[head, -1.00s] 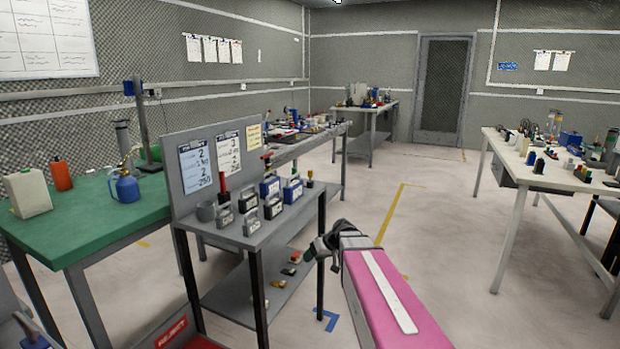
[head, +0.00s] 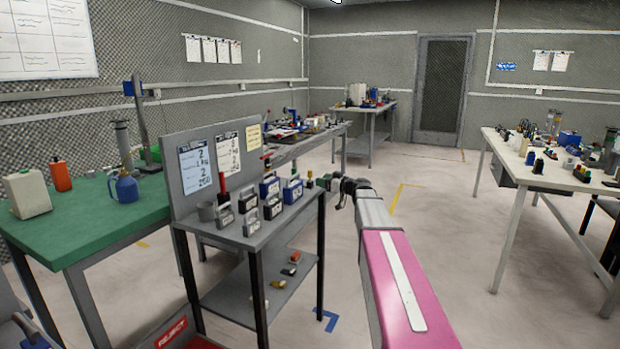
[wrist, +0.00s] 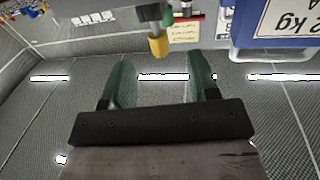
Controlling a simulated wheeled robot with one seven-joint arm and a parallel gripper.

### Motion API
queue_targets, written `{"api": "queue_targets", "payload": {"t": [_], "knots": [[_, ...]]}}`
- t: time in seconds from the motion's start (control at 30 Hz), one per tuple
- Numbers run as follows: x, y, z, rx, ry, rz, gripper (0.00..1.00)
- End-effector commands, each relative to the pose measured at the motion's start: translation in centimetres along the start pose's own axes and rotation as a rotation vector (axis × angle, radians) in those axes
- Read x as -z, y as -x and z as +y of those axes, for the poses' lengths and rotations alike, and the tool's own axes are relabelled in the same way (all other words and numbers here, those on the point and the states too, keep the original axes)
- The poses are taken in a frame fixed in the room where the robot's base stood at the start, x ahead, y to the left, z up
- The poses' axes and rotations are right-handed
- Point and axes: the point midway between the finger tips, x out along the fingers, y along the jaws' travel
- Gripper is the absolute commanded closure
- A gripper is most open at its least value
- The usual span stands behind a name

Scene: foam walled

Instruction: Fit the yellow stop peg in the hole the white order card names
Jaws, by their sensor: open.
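My gripper (head: 324,182) is at the right end of the grey cart's top. In the wrist view its two green fingers (wrist: 162,80) are spread apart with nothing between them. A yellow cylinder with a grey end (wrist: 158,45), which looks like the yellow stop peg, lies just beyond the fingertips, apart from them. No hole can be made out.
On the cart top (head: 236,240) stand several grey and blue weight blocks (head: 270,187). A bluish card (head: 195,170) and a yellow note (head: 254,136) hang beside the white card. Small loose parts lie on the lower shelf. The floor right of the cart is open.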

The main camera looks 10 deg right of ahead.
Motion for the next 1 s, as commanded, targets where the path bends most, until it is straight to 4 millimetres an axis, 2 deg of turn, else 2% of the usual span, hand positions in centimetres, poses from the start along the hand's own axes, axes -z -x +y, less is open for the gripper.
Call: {"api": "queue_targets", "payload": {"t": [0.1,0.37,0.63,0.9,0.97,1.0], "knots": [[0.0,-1.9,0.1,0.001,-0.001,-0.001,0.45],[0.1,-3.6,0.2,0.001,-0.001,-0.001,0.45],[0.2,-7.2,0.5,0.002,-0.001,-0.001,0.45],[0.2,-7.6,0.3,0.0,-0.001,-0.001,0.45],[0.2,-7.6,0.3,0.0,-0.001,-0.001,0.62],[0.2,-7.6,0.3,0.0,-0.001,-0.001,0.75]]}}
